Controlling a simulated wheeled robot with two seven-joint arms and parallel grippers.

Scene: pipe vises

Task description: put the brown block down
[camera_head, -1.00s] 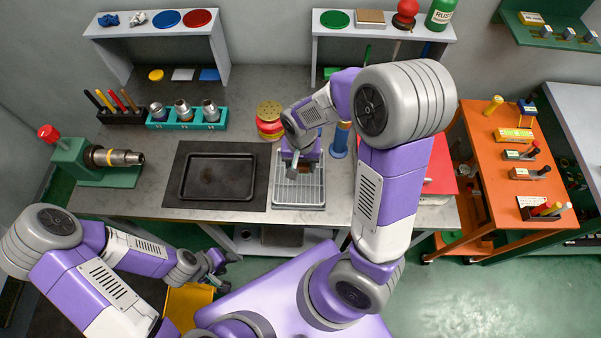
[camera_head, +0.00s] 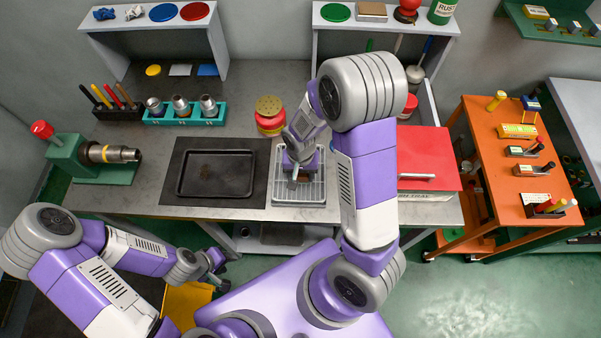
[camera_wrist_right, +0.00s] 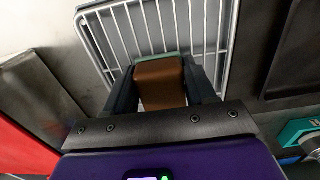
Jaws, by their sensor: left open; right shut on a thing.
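The brown block (camera_wrist_right: 160,84) is between the fingers of my right gripper (camera_wrist_right: 162,92) in the right wrist view. A thin pale green edge (camera_wrist_right: 158,57) shows just past the block. My right gripper is shut on the block over the white wire rack (camera_wrist_right: 120,38). In the head view the right gripper (camera_head: 293,182) points down over the rack (camera_head: 300,196); the block is mostly hidden there. I cannot tell whether the block touches the rack. My left gripper (camera_head: 217,268) is open and empty, low in front of the bench.
A black tray (camera_head: 217,195) on a dark mat lies left of the rack. Red and yellow round pieces (camera_head: 270,116) stand behind it. A red toolbox (camera_head: 428,158) is to the right, beyond my right arm. A green vise (camera_head: 85,160) stands at the bench's left end.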

